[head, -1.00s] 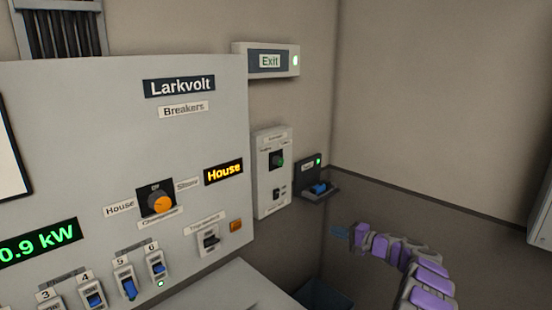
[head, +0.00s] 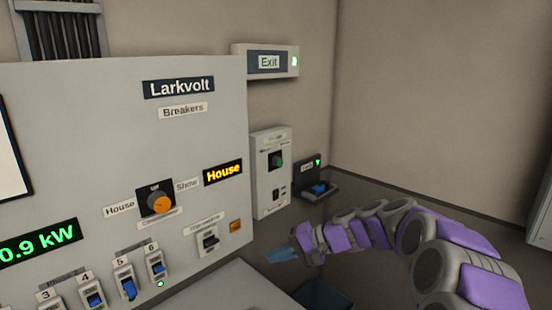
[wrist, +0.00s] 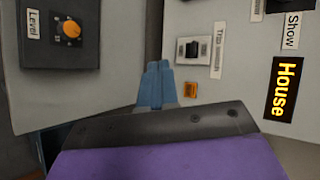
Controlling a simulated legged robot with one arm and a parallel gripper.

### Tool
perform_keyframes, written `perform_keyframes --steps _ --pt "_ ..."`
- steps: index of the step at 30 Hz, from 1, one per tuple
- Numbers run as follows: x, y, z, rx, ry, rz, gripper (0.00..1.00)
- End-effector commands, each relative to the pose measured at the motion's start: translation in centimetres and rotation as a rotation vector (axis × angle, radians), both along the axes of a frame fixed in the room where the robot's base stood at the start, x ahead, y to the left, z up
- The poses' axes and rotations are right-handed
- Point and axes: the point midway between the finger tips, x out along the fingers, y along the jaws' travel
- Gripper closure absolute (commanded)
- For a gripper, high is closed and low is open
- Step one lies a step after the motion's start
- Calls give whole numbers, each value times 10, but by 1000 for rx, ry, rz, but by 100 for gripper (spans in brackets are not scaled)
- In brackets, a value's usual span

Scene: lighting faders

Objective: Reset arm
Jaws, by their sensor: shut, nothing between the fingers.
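My gripper (head: 282,254) is at the end of my purple and grey arm, in front of the lower right of the grey Larkvolt panel (head: 120,110). Its blue fingers are shut and empty. In the wrist view the closed fingers (wrist: 157,85) point toward the panel edge, beside a small orange button (wrist: 190,90) and a rocker switch (wrist: 191,49). The fingers look apart from both. In the head view the switch (head: 209,240) and orange button (head: 235,226) are up and left of the gripper.
The panel has an orange-capped selector knob (head: 159,203), a yellow "House" display (head: 223,172) and several blue breaker switches (head: 128,287). A white control box (head: 270,170) and a dark box with a blue control (head: 318,188) are to the right. A "Level" knob box (wrist: 62,35) shows in the wrist view.

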Motion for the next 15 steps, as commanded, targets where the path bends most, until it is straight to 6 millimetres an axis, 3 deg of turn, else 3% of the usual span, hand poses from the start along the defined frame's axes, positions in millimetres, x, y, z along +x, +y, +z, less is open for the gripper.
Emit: perform_keyframes --steps 1,7,15 --pt "-22 6 5 -36 3 32 100" --pt "-106 14 1 -209 34 145 100" --pt "-216 -9 -17 -472 71 255 100"
